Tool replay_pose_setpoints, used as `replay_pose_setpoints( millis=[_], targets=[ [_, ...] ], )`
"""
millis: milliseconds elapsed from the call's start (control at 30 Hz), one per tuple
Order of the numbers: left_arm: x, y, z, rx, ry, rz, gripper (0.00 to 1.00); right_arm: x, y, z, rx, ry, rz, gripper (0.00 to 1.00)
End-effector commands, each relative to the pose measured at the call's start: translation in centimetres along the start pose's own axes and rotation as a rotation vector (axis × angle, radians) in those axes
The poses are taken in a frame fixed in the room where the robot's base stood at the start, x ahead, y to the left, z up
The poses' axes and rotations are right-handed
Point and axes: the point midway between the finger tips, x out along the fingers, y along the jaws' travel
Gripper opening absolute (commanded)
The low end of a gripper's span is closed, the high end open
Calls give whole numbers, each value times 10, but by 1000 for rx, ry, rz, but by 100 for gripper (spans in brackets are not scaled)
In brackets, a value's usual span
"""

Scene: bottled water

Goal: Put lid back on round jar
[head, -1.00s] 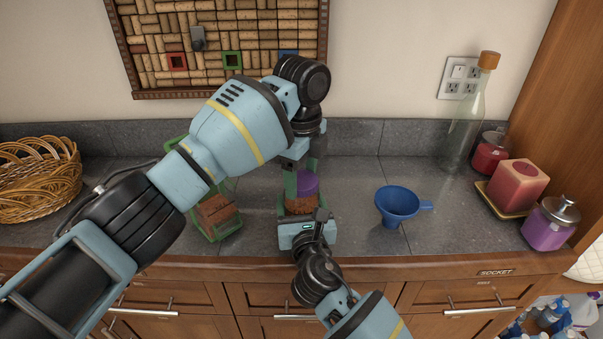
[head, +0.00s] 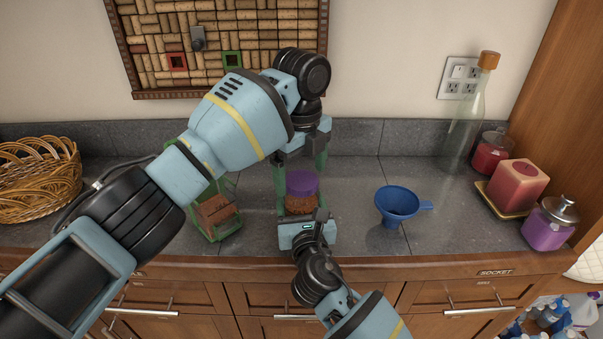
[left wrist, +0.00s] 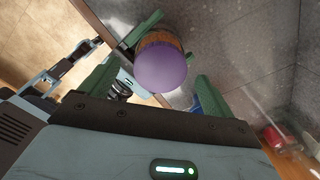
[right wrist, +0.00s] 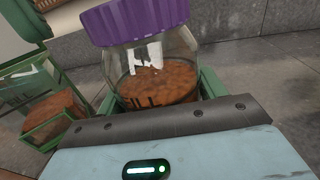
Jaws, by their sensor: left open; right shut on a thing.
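The round jar (head: 299,204) is clear glass with brown contents and stands on the counter; its glass also shows in the right wrist view (right wrist: 160,65). The purple lid (head: 302,183) sits on the jar's mouth, and it also shows in the left wrist view (left wrist: 160,66). I cannot tell whether it is fully seated. My right gripper (head: 302,214) is shut around the jar's lower body from the front. My left gripper (head: 300,152) is open above and behind the lid, its green fingers apart and clear of the lid.
A green-framed container (head: 215,215) with brown contents stands left of the jar. A blue funnel (head: 397,203) stands to the right. A wicker basket (head: 38,178) is at far left. A pink candle (head: 518,186), a purple jar (head: 548,226) and a corked bottle (head: 468,125) are at right.

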Motion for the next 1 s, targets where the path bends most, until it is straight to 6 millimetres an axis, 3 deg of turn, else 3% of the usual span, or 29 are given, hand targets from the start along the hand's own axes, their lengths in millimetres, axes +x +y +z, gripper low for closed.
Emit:
replay_pose_setpoints(
  millis=[300, 500, 700, 1000],
  targets=[
    [-63, 0, -1, 0, -1, -4, 89, 0, 0, -1, -1, 2, 0, 5],
    [-93, 0, 0, 0, -4, -1, 89, 0, 0, -1, -1, 2, 0, 5],
    [-107, 0, -1, 2, 0, 0, 89, 0, 0, -1, -1, 2, 0, 5],
    [-109, 0, -1, 2, 0, 0, 89, 0, 0, -1, -1, 1, 0, 5]
  ],
)
